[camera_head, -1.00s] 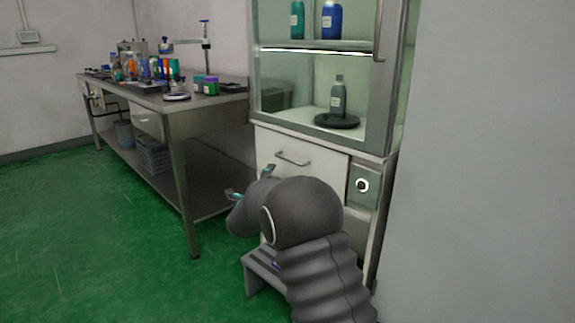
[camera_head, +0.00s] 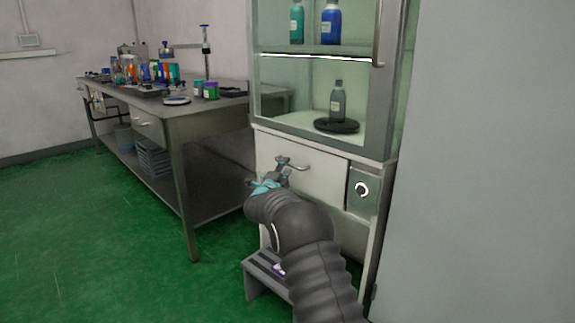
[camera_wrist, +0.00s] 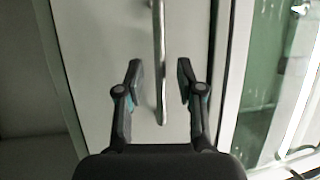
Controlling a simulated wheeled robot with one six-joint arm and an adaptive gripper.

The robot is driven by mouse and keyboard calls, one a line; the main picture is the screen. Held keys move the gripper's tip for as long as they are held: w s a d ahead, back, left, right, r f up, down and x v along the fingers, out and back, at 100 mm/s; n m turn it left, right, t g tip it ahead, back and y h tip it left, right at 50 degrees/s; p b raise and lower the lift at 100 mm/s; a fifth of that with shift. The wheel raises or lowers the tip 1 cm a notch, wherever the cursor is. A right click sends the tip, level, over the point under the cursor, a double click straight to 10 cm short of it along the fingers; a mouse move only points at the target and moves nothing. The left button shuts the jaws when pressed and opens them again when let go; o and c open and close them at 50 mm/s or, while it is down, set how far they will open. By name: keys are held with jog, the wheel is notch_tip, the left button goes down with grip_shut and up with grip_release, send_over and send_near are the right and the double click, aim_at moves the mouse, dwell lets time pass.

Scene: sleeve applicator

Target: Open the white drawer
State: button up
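The white drawer (camera_head: 318,180) is at the top of the cabinet's lower part and looks closed. It has a metal bar handle (camera_head: 297,164) near its upper edge. In the wrist view the drawer front (camera_wrist: 100,50) appears turned on its side, and the handle (camera_wrist: 159,60) runs up the picture. My gripper (camera_head: 268,172) is at the drawer front by the handle's left part. In the wrist view my gripper (camera_wrist: 158,75) is open, with one finger on each side of the handle. A clear gap shows between each finger and the bar. Whether the fingertips reach past the bar is unclear.
The glass-fronted cabinet (camera_head: 385,90) above holds bottles. A small panel with a round white ring (camera_head: 362,189) sits right of the drawer. A grey step stool (camera_head: 262,268) stands on the floor below. A metal workbench (camera_head: 215,122) stands to the left. Green floor in front is open.

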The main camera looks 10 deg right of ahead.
jog(key=shift+x, duration=1.1)
jog(key=shift+c, duration=0.2)
grip_shut()
